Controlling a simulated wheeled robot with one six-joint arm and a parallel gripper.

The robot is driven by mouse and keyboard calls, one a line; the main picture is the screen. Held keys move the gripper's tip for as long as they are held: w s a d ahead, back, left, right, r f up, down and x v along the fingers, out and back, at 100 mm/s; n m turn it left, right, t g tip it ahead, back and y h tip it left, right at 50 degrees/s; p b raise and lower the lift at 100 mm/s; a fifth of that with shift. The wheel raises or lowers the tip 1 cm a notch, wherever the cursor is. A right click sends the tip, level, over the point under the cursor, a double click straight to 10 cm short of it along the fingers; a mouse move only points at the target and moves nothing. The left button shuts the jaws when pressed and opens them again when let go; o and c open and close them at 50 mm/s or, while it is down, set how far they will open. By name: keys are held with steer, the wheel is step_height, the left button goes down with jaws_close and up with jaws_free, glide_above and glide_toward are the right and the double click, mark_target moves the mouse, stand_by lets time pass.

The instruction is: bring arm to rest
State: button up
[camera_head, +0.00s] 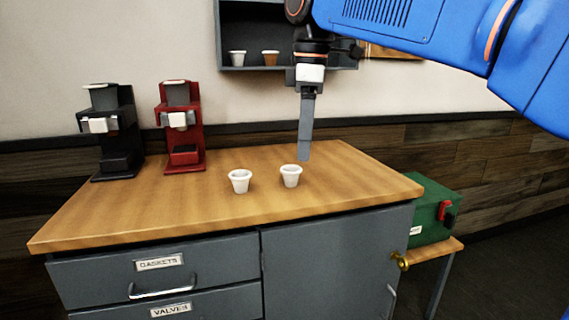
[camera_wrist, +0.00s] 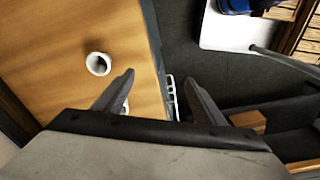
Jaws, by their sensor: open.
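My gripper (camera_head: 304,157) hangs point-down above the right part of the wooden counter (camera_head: 330,190), behind and a little right of the white cups in the head view. In the wrist view my gripper (camera_wrist: 158,78) has its two fingers spread apart with nothing between them. One white cup (camera_head: 240,181) stands upright on the counter, and a second white cup (camera_head: 290,176) stands to its right, nearer the gripper. In the wrist view one cup (camera_wrist: 98,64) is clear, and another is mostly hidden behind the left finger.
A black brewer (camera_head: 112,140) and a red brewer (camera_head: 183,135) stand at the counter's back left. A wall shelf (camera_head: 230,30) holds small cups behind my arm. A green box (camera_head: 432,205) sits on a low bench to the right. The drawers labelled GASKETS (camera_head: 200,265) and VALVES look shut.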

steer(key=s+d+f+m+t, duration=0.1)
steer(key=s+d+f+m, duration=0.4)
steer(key=d+f, duration=0.3)
steer(key=s+d+f+m+t, duration=0.2)
steer(key=s+d+f+m, duration=0.4)
steer(key=f, duration=0.7)
steer(key=s+d+f+m+t, duration=0.1)
steer(key=s+d+f+m, duration=0.5)
steer(key=s+d+f, duration=0.3)
step_height(320, 180, down, 2)
steer(key=shift+d+f+t+h, duration=0.1)
steer(key=shift+d+t+h, duration=0.2)
steer(key=shift+d, duration=0.65)
steer(key=shift+s, duration=0.1)
